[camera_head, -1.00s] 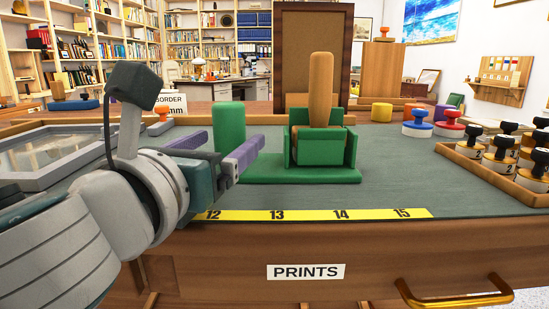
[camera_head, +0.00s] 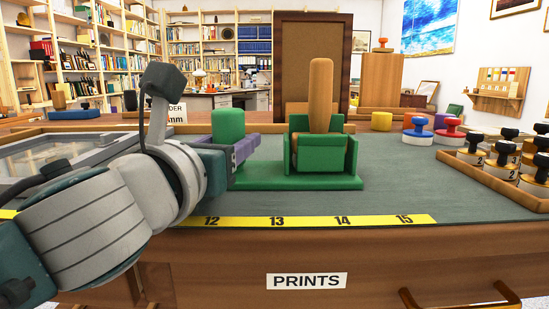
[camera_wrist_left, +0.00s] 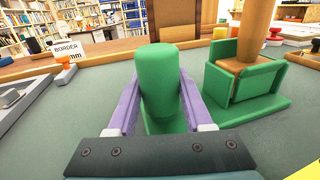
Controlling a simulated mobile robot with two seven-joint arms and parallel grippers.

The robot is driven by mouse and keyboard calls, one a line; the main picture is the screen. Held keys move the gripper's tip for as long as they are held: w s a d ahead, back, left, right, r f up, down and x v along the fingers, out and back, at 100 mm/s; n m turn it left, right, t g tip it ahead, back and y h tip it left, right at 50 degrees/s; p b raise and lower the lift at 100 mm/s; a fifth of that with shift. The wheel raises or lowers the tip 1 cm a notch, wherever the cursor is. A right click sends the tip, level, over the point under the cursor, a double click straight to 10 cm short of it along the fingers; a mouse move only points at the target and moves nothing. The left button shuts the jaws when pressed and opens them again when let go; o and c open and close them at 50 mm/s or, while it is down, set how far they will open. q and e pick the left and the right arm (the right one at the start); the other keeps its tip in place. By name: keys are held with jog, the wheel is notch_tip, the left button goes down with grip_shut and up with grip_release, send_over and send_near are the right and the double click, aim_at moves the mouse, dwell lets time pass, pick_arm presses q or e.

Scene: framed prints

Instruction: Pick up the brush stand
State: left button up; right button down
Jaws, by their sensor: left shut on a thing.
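The green brush stand (camera_head: 285,183) sits on the table, with a flat base, a rounded green post at its left and an open green box (camera_head: 323,155) at its right. A wooden handle (camera_head: 321,90) stands upright in the box. My left gripper (camera_head: 238,150) is shut on the green post (camera_head: 229,124). In the left wrist view the purple fingers lie on both sides of the post (camera_wrist_left: 159,85), and the box with the handle (camera_wrist_left: 245,80) is to its right. The base looks flat on the table. My right gripper is not in view.
A wooden tray (camera_head: 490,185) of several numbered stamps is at the right. Colored stamps (camera_head: 417,130) stand behind it. A glass-topped frame (camera_head: 75,155) lies at the left. A yellow ruler strip (camera_head: 310,221) runs along the front edge.

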pick_arm(q)
grip_shut()
jog(key=shift+r, duration=0.2)
notch_tip(320, 180, up, 20)
jog(key=p, duration=1)
jog(key=shift+f, duration=0.1)
